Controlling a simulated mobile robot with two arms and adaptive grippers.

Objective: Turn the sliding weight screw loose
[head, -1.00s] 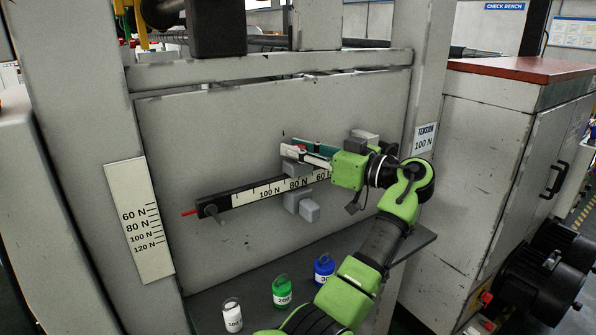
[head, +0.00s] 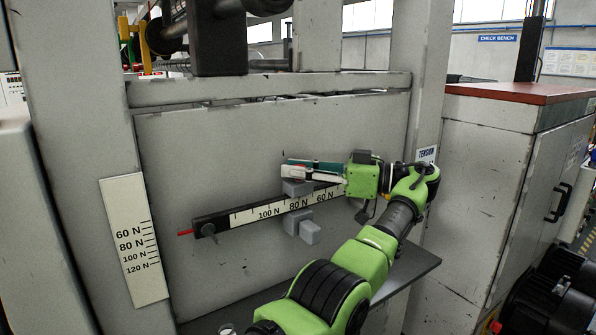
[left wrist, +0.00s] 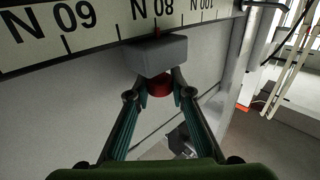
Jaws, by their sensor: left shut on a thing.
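The sliding weight (head: 297,187) is a grey block on the scale beam (head: 250,215). Its lower part (head: 309,232) hangs below the beam. In the left wrist view the weight (left wrist: 157,55) has a small red pointer close to the 80 N mark. The red screw (left wrist: 159,86) sits on the weight's side facing my gripper. My left gripper (head: 287,169) comes from the right, just above the weight in the head view. In the left wrist view its fingertips (left wrist: 159,90) are shut on the red screw, one on each side. The screw is hidden in the head view. My right gripper is not in view.
A tension scale plate (head: 134,240) is on the left post. The grey panel (head: 215,150) lies close behind the beam. A dark shelf (head: 408,275) juts out below, partly behind my arm. A grey cabinet (head: 500,170) stands on the right.

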